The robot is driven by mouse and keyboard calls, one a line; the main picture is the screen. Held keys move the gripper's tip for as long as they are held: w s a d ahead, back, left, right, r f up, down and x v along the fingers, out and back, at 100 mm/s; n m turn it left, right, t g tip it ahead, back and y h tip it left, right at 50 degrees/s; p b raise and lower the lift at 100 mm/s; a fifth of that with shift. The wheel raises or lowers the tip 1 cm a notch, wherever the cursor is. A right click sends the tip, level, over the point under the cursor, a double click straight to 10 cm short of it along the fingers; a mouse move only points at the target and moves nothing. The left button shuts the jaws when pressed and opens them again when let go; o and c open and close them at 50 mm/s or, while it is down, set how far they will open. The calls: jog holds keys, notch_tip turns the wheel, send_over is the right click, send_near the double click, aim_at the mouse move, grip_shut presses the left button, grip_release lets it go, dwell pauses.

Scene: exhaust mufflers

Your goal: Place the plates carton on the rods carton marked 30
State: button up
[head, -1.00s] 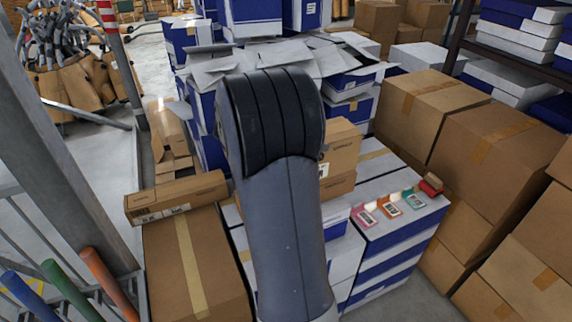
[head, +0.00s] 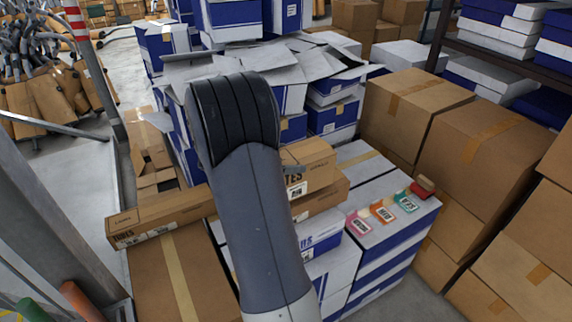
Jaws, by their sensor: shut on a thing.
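My arm (head: 262,200) covers the middle of the head view, and my gripper is hidden behind it. Just right of the arm, a brown carton (head: 318,171) shows a white label and dark letters ending in "ES", its left part hidden. It is above or on another brown carton (head: 325,198); I cannot tell whether they touch. Below these is a white and blue carton (head: 320,240), also with partly hidden letters ending in "ES". A long brown carton (head: 160,213) lies at the left across a larger brown box. No mark 30 is readable, so I cannot tell which is the rods carton.
Pink, orange and teal tags (head: 382,212) and a red object (head: 423,188) lie on the white and blue stack at right. Large brown boxes (head: 475,150) stand beyond it. Blue and white cartons with loose flaps (head: 250,58) are piled behind. A grey post (head: 50,215) stands at left.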

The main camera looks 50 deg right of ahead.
jog(key=shift+f, duration=1.35)
jog(key=o, duration=1.8)
jog(key=shift+f, duration=0.1)
jog(key=shift+c, duration=0.2)
jog(key=shift+w+a+r, duration=0.1)
jog(key=shift+a+r, duration=0.1)
jog(key=b+v, duration=0.1)
jog(key=v, duration=1)
jog(key=shift+a, duration=0.25)
jog(key=shift+r, duration=0.15)
